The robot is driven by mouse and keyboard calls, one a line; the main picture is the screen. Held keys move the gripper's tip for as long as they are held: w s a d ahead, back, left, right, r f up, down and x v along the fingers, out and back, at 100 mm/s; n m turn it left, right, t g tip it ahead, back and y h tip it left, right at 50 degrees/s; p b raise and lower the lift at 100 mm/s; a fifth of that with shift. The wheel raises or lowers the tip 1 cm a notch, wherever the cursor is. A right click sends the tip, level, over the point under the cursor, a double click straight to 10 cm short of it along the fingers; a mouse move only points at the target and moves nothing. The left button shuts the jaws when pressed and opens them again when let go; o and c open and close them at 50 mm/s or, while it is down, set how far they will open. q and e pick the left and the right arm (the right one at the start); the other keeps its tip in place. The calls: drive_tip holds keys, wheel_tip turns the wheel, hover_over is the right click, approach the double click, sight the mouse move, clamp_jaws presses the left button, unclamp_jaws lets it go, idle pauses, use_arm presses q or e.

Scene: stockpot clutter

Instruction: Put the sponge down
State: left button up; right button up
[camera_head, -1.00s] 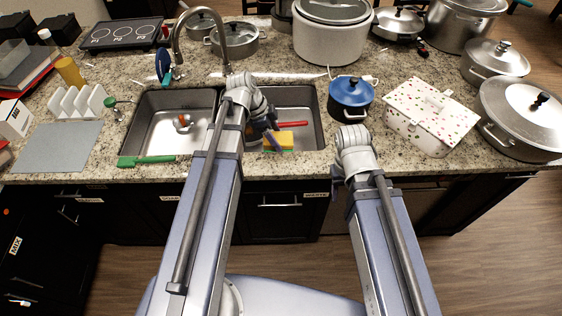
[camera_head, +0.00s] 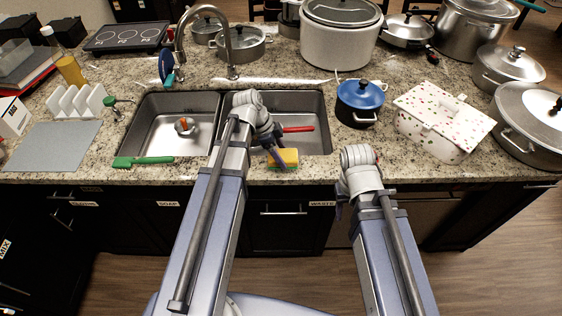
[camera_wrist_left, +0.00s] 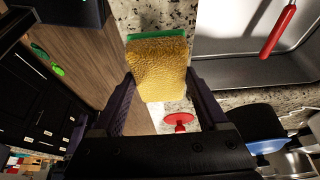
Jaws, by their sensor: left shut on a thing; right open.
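The yellow sponge with a green side (camera_head: 284,158) is at the front edge of the counter, just in front of the right sink basin. My left gripper (camera_head: 276,153) is shut on it. In the left wrist view the sponge (camera_wrist_left: 158,68) sits between the two fingers (camera_wrist_left: 163,95), with its green layer at the far end. The speckled counter lies close below it; I cannot tell whether it touches. My right gripper (camera_head: 340,205) is open and empty, in front of the counter and mostly hidden by its own wrist.
The double sink (camera_head: 170,108) holds a red-handled tool (camera_head: 298,129) in its right basin. A green brush (camera_head: 143,161) lies on the counter's front edge at left. A blue pot (camera_head: 359,103) and a dotted box (camera_head: 443,122) stand at right. Bare counter lies between sponge and pot.

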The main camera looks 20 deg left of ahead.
use_arm(q)
drive_tip(key=shift+f+b, duration=0.85)
drive_tip(key=shift+f, duration=0.45)
drive_tip(key=shift+f, duration=0.15)
drive_tip(key=o, duration=1.1)
